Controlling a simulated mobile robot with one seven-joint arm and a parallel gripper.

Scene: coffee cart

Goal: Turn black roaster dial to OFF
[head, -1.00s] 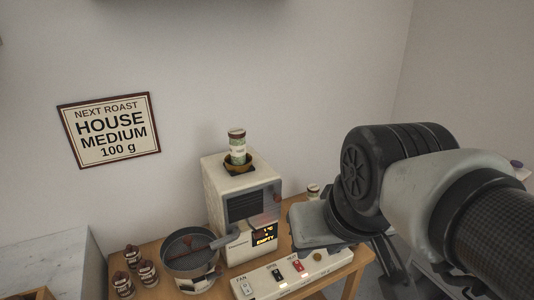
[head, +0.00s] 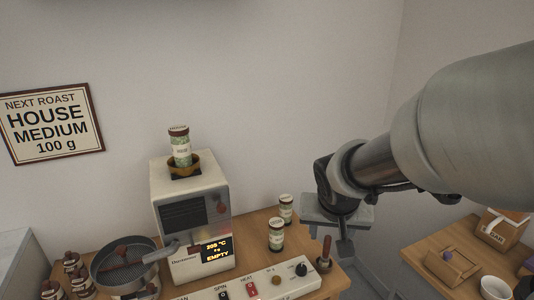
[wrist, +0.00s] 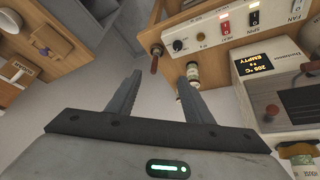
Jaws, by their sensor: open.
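The black roaster dial (head: 301,269) sits at the right end of the white control panel (head: 262,284). In the wrist view the dial (wrist: 178,45) shows beyond my fingertips, with a white pointer mark. Its setting is too small to read. My gripper (wrist: 163,73) is open and empty, its two fingers apart and not touching the dial. In the head view my gripper (head: 340,238) hangs to the right of the panel, above and beside the dial. The cream roaster (head: 190,205) has a lit display (head: 216,249) reading EMPTY with a temperature of about 205 °C.
A brown-handled tool (head: 324,258) stands just right of the dial. Two labelled jars (head: 276,234) stand behind the panel. Red (head: 252,290) and black switches lie left of the dial. A pan (head: 128,265) is at left. A second wooden table (head: 445,268) holds a bag and cup.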

